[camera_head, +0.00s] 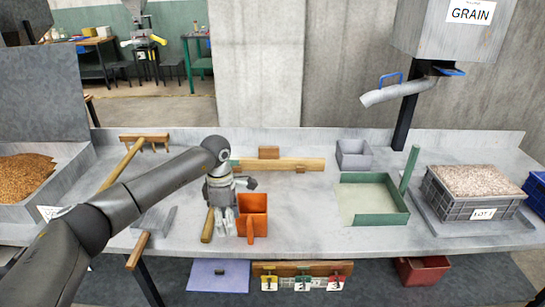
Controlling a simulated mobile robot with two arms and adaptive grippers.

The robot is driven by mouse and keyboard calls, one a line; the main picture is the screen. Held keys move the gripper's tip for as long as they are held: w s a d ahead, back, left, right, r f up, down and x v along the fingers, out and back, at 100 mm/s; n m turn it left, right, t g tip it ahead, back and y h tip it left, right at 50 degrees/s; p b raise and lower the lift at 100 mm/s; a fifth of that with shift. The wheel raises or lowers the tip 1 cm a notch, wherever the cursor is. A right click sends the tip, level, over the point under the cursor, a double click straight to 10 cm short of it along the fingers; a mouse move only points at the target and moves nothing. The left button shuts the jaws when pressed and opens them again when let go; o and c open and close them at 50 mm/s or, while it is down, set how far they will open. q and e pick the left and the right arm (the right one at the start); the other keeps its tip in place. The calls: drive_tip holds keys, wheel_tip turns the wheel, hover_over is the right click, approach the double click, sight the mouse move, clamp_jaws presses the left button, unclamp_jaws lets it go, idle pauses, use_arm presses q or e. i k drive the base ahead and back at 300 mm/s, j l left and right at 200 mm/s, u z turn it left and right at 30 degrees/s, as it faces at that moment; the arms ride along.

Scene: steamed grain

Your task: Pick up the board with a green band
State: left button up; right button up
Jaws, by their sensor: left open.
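A flat wooden board (290,164) lies along the back of the grey worktop, with a raised wooden block (268,152) on it. A bit of green shows at its left end, beside my arm; I cannot tell whether it is a full band. My left arm comes in from the left and partly hides that end. My left gripper (223,225) hangs in front of the board, nearer the worktop's front edge. Its fingers are apart, with nothing visible between them. It does not touch the board. My right gripper is not in view.
An orange scoop (252,204) stands close right of the gripper, and a wooden handle (207,226) lies close left. A wooden rake (145,138) lies at left. A green-walled tray (372,217), small grey box (353,154) and grain crate (482,213) stand at right.

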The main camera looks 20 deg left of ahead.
sight(268, 159)
drive_tip(key=i, duration=1.6)
